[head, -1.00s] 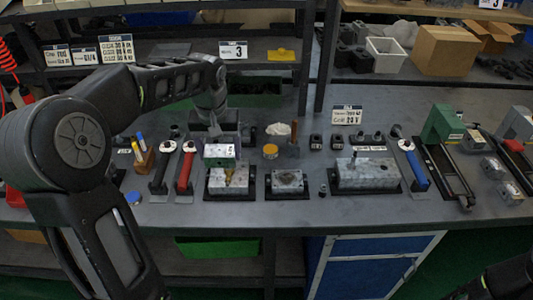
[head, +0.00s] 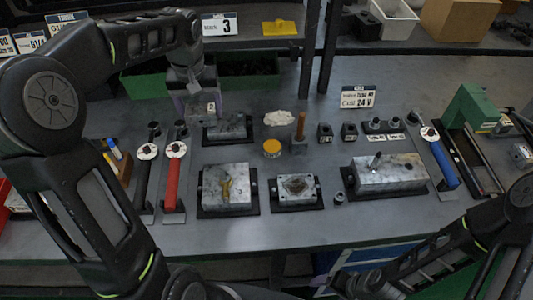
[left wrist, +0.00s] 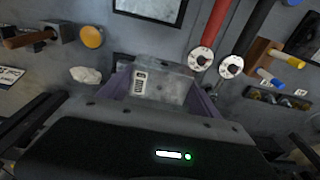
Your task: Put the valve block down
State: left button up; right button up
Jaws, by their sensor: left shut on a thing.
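The valve block (left wrist: 165,82) is a grey metal block with a small white label. In the left wrist view it sits between the purple fingers of my left gripper (left wrist: 160,95), which is shut on it.
In front lie a block on a black tray (head: 228,188) and a smaller block (head: 297,188). Green bins (head: 248,82) are behind.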

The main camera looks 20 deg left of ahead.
pick_arm(q)
jog(key=b, duration=0.6)
send_over(212, 156)
notch_tip(212, 156, down, 6)
jog(key=shift+s+f, duration=0.1)
jog(key=shift+s, duration=0.05)
jog(key=shift+f+p, duration=0.4)
jog(key=shift+f, duration=2.7)
notch_tip(212, 156, down, 4)
jog(key=shift+r, duration=0.25)
jog(key=shift+f, duration=0.1)
